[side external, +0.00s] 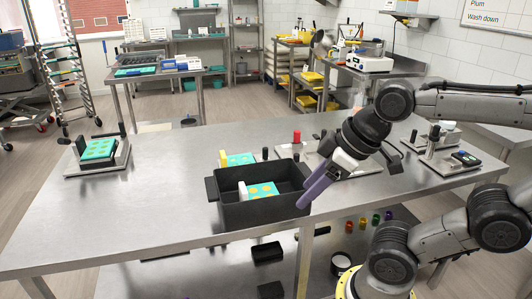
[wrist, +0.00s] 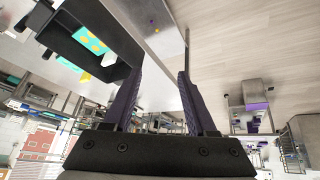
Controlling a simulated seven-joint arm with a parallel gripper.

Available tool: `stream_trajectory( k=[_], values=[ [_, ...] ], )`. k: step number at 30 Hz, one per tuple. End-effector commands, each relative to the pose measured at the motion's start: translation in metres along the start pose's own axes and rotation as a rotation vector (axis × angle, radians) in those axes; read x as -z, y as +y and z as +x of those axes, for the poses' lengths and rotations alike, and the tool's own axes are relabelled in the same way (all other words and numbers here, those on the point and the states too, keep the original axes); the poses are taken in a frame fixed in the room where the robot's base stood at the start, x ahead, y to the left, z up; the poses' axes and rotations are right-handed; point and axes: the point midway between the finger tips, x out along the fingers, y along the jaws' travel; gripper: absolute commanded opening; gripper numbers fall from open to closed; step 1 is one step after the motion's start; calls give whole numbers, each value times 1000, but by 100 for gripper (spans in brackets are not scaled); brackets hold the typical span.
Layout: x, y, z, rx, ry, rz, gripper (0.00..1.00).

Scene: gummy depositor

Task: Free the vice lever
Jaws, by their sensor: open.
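A metal fixture that looks like the vice (side external: 122,162) stands at the left of the steel table, with a teal mould (side external: 98,149) with yellow spots in it. A short black upright handle (side external: 122,130) shows at its back right; I cannot tell for sure that this is the vice lever. My gripper (side external: 304,204) points down and left at the right end of a black bin, far from the fixture. In the wrist view its two purple fingers (wrist: 167,78) are apart with nothing between them. The fixture is not clearly seen in the wrist view.
The black bin (side external: 262,215) holds a teal mould (side external: 262,191) and a white block; it also shows in the wrist view (wrist: 118,72). Behind it are a yellow-and-teal piece (side external: 238,159) and a red knob (side external: 297,136). More fixtures (side external: 440,158) stand right. The table between bin and left fixture is clear.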

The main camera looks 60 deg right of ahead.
Motion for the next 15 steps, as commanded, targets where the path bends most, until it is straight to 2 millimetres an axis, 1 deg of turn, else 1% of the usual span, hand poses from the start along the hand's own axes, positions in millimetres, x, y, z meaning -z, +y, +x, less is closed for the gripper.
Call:
stream_trajectory(
  k=[1, 3, 5, 6, 8, 9, 11, 12, 14, 15],
  values=[
    [18, 1, -7, 7, 19, -42, 57],
    [42, 6, -14, 11, 32, -90, 57],
    [62, 12, -18, 12, 38, -120, 57],
    [76, 17, -20, 11, 40, -137, 57],
    [96, 26, -21, 10, 42, -158, 57],
    [110, 34, -20, 8, 41, -169, 57],
    [132, 49, -17, 5, 38, -182, 57],
    [146, 60, -14, 3, 35, -187, 57],
    [166, 81, -7, -1, 29, -193, 57],
    [179, 96, -2, -4, 25, -193, 57]
  ],
)
